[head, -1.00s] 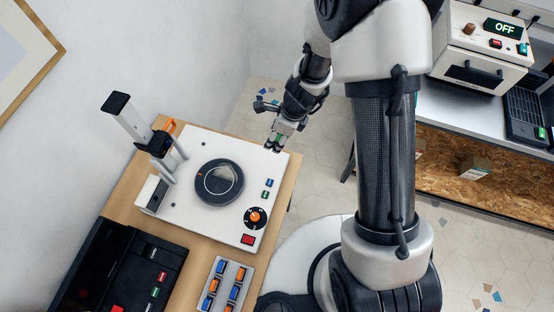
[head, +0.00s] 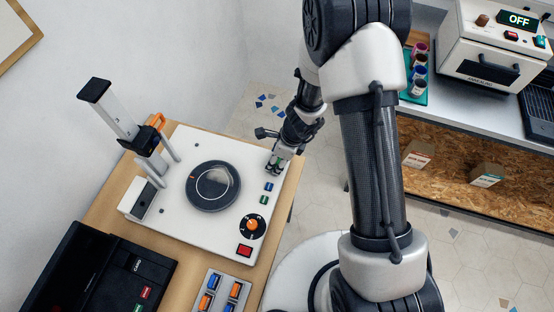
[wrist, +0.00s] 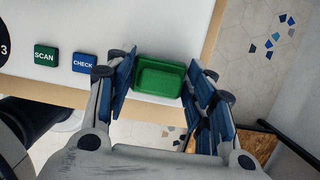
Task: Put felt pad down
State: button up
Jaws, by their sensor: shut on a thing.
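In the wrist view the pad overlaps the machine's edge and the wooden table edge. I cannot tell how high it is above them. In the head view the fingers mostly hide the pad.
The white machine has a round dark plate (head: 212,186), an orange dial (head: 252,228) and a tall post (head: 112,110). A black device (head: 95,270) and a button box (head: 222,294) stand in front. A bench with an oven (head: 492,55) is at the right.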

jog(key=shift+s+f+b, duration=0.15)
jog(key=shift+f+b, duration=0.25)
jog(key=shift+b, duration=0.15)
jog(key=o, duration=0.8)
jog(key=shift+c, duration=0.2)
jog(key=o, duration=0.3)
jog(key=shift+o, duration=0.2)
jog(key=shift+r+p, duration=0.6)
jog(key=shift+p, duration=0.1)
jog(key=w+p+v, duration=0.1)
jog(key=p+v, duration=0.6)
jog(key=v, duration=0.4)
jog(key=shift+s+r, duration=0.4)
jog(key=shift+s, duration=0.05)
